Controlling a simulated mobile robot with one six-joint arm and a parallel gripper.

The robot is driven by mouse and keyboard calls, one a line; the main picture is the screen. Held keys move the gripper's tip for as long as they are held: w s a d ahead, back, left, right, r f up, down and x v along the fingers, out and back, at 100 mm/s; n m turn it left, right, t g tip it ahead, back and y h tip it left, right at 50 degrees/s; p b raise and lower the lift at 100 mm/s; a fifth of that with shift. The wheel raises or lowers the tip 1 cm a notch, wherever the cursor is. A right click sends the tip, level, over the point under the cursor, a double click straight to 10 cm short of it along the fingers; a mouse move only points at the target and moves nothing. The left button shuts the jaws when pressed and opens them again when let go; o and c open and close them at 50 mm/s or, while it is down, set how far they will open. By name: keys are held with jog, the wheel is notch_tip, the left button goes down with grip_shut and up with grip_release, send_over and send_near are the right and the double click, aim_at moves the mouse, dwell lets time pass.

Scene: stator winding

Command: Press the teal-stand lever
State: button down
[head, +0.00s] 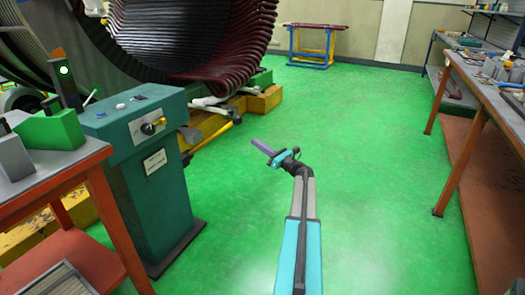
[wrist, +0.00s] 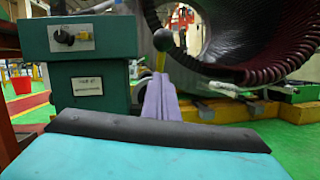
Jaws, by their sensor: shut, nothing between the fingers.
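In the wrist view the stand (wrist: 110,65) is at the left, and the round dark lever knob (wrist: 163,40) appears just above my fingertips. My gripper (head: 264,147) has purple fingers, shut and empty, pointing up and left toward the lever. A visible gap separates them from it in the head view. The fingers (wrist: 160,98) also show in the wrist view.
A large stator (head: 190,40) with dark red coils stands behind on yellow blocks. An orange-legged table (head: 60,175) is at the left, and a long workbench (head: 480,85) at the right. Green floor (head: 370,160) between them is clear.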

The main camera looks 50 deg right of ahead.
jog(key=w+r+b, duration=0.1)
jog(key=w+r, duration=0.3)
jog(key=w, duration=0.2)
jog(key=shift+w+r, duration=0.3)
jog(key=shift+r, duration=0.05)
jog(key=shift+a, duration=0.1)
